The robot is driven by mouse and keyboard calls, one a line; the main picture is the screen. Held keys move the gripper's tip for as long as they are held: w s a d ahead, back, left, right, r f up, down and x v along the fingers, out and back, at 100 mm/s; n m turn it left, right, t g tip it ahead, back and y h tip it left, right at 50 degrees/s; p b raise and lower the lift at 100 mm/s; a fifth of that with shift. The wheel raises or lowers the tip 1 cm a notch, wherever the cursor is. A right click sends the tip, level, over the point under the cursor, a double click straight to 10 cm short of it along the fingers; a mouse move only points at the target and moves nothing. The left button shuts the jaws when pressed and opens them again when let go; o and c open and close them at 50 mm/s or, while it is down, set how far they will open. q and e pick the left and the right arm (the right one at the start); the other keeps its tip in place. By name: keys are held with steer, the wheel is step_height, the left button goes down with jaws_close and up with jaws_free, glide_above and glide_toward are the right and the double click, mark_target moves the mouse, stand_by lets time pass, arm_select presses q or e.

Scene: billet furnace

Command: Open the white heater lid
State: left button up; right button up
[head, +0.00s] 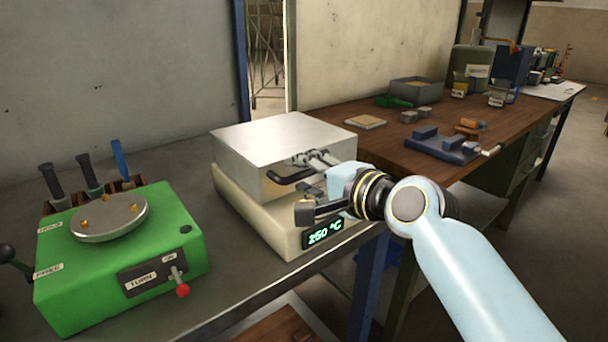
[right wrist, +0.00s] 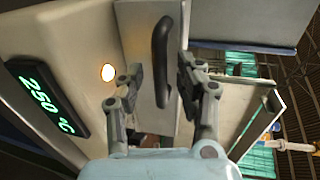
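The white heater (head: 255,211) stands on the grey bench with its pale metallic lid (head: 285,135) down on the cream base. A black bar handle (head: 290,176) is on the lid's front face. My right gripper (head: 308,186) is in front of the lid, its fingers spread. In the right wrist view the handle (right wrist: 161,50) lies between the two fingers of the open right gripper (right wrist: 160,72), with gaps visible on both sides. Whether a finger touches the handle cannot be told. A green display (right wrist: 45,98) reads 250 °C. My left gripper is out of view.
A green machine (head: 120,250) with a round metal plate and a red-knobbed lever stands left of the heater. Behind right, a wooden table (head: 385,145) carries a grey bin (head: 416,91), a blue fixture (head: 442,147) and small blocks. The space above the lid is clear.

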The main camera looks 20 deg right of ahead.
steer(key=shift+w+a, duration=0.1)
steer(key=shift+w, duration=0.15)
jaws_close()
steer(key=shift+f, duration=0.15)
stand_by(0.4)
